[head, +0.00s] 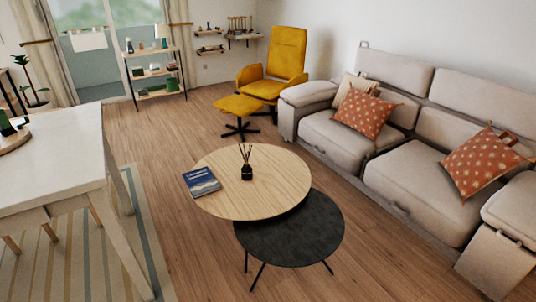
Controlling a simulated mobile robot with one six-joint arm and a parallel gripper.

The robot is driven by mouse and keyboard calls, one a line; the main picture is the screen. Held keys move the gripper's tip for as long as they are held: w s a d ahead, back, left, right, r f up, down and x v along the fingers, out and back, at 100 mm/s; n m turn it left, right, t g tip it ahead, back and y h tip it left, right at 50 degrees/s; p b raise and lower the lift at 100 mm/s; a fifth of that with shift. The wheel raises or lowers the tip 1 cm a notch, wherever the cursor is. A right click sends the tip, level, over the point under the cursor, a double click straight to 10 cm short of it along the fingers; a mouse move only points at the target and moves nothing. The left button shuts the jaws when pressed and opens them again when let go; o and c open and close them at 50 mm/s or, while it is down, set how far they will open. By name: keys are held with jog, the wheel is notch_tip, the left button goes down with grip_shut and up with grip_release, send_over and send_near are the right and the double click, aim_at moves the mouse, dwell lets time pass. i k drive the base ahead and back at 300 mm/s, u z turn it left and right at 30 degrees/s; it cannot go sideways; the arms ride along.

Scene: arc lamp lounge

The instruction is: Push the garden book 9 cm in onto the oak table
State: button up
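In the head view, a blue book (201,183) with pale lettering lies flat at the left edge of a round oak-topped table (255,205). Its left side appears to reach the table's rim or stick out a little past it. I cannot read the title, so I cannot confirm that it is the garden book. A dark reed diffuser (247,171) stands on the oak top to the right of the book. My gripper is not in view.
A lower dark round table (290,240) overlaps the oak table's front right. A white table (50,165) stands at the left, over a striped rug (75,255). A grey sofa (405,170) fills the right. A yellow footstool (238,106) is behind. Wooden floor (195,262) lies open front left.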

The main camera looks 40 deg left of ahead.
aim_at(201, 182)
jog(key=u, duration=2.35)
jog(key=i, duration=3.05)
jog(key=z, duration=0.5)
